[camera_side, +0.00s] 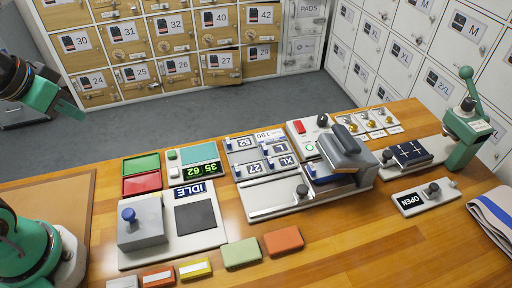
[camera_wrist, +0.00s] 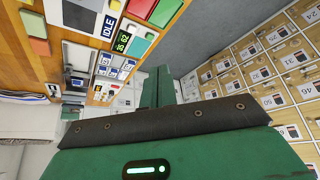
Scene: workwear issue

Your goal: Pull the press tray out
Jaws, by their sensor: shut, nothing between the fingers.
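The press (camera_side: 340,152) has a grey upper block and stands at the middle right of the wooden table in the side view. Its press tray (camera_side: 280,209) is a pale flat plate at the front of the press, with a black knob (camera_side: 302,191) on it. The far part of the tray is hidden under the grey block. My gripper (camera_side: 72,112) is at the upper left of the side view, far from the press. Its green fingers also show in the wrist view (camera_wrist: 158,88), shut and empty.
An IDLE panel with a blue-knobbed block (camera_side: 141,222) stands left of the press. Red and green bins (camera_side: 141,175) lie behind it. A green lever press (camera_side: 467,130) and an OPEN switch box (camera_side: 420,197) are at right. Lockers line the back. The front table edge is partly clear.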

